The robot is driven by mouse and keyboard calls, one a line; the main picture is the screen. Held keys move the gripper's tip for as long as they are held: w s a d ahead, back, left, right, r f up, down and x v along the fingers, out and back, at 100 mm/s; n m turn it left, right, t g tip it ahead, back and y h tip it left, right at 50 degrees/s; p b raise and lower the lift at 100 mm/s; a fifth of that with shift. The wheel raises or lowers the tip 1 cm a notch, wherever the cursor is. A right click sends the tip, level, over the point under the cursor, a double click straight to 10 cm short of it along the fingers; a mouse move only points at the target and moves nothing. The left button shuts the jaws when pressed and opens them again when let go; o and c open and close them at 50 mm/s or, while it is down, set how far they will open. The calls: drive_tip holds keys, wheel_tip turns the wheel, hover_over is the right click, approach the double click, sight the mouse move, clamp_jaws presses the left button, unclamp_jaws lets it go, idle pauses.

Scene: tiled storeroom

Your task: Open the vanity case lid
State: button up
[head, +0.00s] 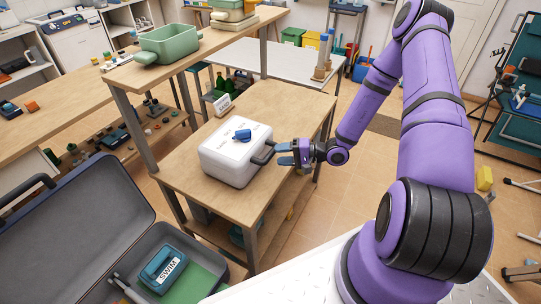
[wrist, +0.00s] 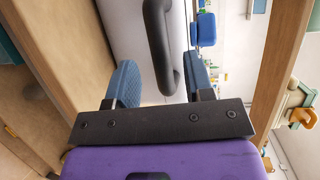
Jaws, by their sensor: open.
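The vanity case (head: 232,160) is white with a dark handle (head: 263,153) on its right side. It stands shut on a wooden table, with a small blue object (head: 242,134) on its lid. My gripper (head: 284,154) is at the case's right side, by the handle. In the wrist view, the blue fingertips of my gripper (wrist: 163,82) are apart, and the dark curved handle (wrist: 160,45) lies between them, nearer the right finger. The case's pale side (wrist: 125,25) fills the space behind the handle. I cannot tell whether a finger touches the handle.
The wooden table (head: 203,187) has bare room around the case. A green bin (head: 169,45) stands on the higher bench behind. An open dark suitcase (head: 75,235) at the lower left holds a pouch marked SWIM (head: 163,270).

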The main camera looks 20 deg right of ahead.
sight(271, 155)
drive_tip(key=shift+x, duration=2.1)
clamp_jaws()
